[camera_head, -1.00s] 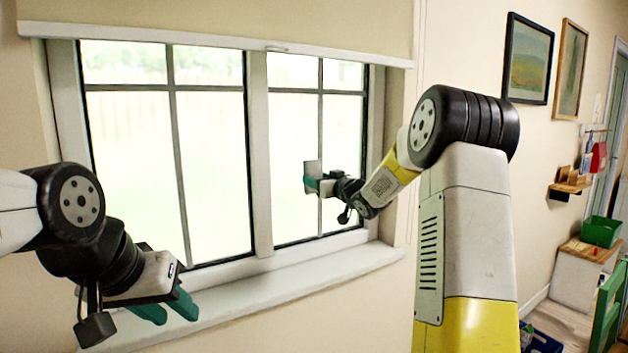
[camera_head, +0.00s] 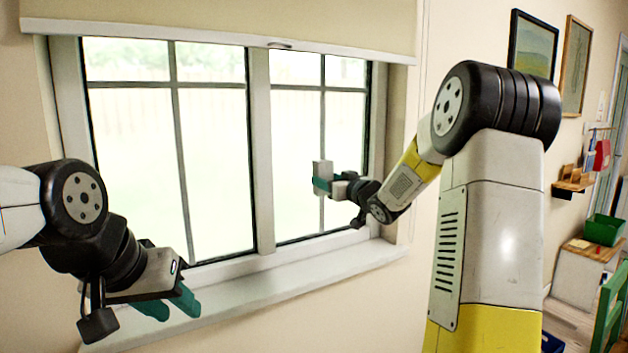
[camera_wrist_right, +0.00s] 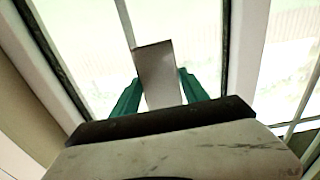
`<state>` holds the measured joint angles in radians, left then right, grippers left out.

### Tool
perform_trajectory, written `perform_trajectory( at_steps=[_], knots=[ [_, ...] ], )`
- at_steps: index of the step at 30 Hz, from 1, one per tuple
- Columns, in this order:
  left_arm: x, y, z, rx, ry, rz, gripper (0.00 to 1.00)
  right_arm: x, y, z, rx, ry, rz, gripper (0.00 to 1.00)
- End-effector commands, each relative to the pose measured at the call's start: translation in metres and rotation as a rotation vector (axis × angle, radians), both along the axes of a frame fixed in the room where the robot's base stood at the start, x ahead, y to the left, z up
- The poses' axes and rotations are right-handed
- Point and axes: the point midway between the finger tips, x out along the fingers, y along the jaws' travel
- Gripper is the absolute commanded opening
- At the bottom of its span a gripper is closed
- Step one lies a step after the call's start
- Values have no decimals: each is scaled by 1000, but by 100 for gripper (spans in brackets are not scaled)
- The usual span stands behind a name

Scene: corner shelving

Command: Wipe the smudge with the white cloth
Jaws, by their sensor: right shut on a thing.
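The white cloth, which looks like a pale folded pad (camera_head: 320,170), is held between the teal fingers of my right gripper (camera_head: 324,186) in front of the right-hand window pane. In the right wrist view the cloth (camera_wrist_right: 158,75) stands up between the two teal fingers (camera_wrist_right: 160,95), against the bright glass. I cannot tell whether it touches the pane. I cannot make out the smudge in either view. My left gripper (camera_head: 168,304) is at the lower left, near the window sill, with its teal fingers apart and nothing between them.
The window frame (camera_head: 262,150) divides the panes, and the sill (camera_head: 270,284) runs below. A roller blind (camera_head: 220,20) covers the top. At the right are framed pictures, a small wall shelf (camera_head: 574,186), a green bin (camera_head: 603,229) and a green chair (camera_head: 608,310).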

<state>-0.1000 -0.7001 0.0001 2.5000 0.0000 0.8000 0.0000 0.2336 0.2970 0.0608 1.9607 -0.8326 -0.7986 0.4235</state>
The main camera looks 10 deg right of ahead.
Motion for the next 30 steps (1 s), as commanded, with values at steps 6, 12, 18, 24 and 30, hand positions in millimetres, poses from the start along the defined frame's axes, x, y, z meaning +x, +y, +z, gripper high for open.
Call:
perform_trajectory(
  at_steps=[6, 12, 18, 24, 30],
  knots=[
    [0, 0, 0, 0, 0, 0, 36, -5, -2, -1, 0, 1, 0, 20],
    [0, 0, 0, 0, 0, 0, 36, -5, -2, 0, 0, 1, 0, 20],
    [0, 0, 0, 0, 0, 0, 36, -16, -7, 0, -1, 0, -1, 20],
    [0, 0, 0, 0, 0, 0, 36, -31, -13, 0, 0, 0, -2, 20],
    [0, 0, 0, 0, 0, 0, 36, -32, -13, 0, 0, 0, 0, 20]
  ],
)
